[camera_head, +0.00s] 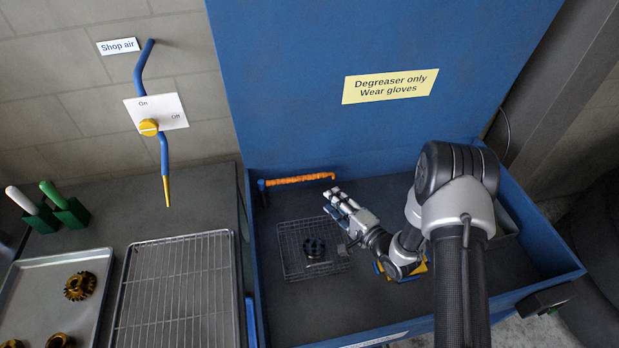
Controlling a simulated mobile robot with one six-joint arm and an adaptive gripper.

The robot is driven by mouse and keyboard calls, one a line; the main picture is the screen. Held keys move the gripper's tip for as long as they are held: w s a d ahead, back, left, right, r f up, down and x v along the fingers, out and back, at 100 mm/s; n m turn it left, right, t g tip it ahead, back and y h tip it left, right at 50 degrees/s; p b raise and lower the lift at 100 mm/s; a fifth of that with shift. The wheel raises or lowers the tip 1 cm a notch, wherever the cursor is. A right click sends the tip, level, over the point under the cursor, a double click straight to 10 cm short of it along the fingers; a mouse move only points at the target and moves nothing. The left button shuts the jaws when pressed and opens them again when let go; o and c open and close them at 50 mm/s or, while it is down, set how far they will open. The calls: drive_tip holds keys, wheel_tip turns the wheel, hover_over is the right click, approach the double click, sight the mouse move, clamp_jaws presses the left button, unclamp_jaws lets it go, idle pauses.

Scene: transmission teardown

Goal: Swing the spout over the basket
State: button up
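The spout (300,179) is an orange, ribbed tube at the back left of the blue wash basin. It runs to the right from a blue fitting at the left wall, along the back. The wire basket (291,238) sits on the basin floor in front of the spout, with a dark gear-like part (314,247) inside. My gripper (331,200) is just in front of and below the spout's free right end, above the basket's back right corner. Its fingers look spread, with nothing seen between them. Whether it touches the spout cannot be told. My wrist hides the basket's right side.
The basin's blue walls and tall back panel (300,90) enclose the area. Yellow and blue items (418,268) are partly hidden under my arm. Left of the basin are a wire rack (180,290), a tray (85,264) with gears and a hanging air nozzle (166,190). The basin floor's front left is clear.

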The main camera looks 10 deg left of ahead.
sight(309, 179)
drive_tip(key=b+x, duration=0.3)
drive_tip(key=x, duration=1.2)
drive_tip(key=shift+w+b, duration=0.1)
drive_tip(key=shift+b, duration=0.3)
clamp_jaws()
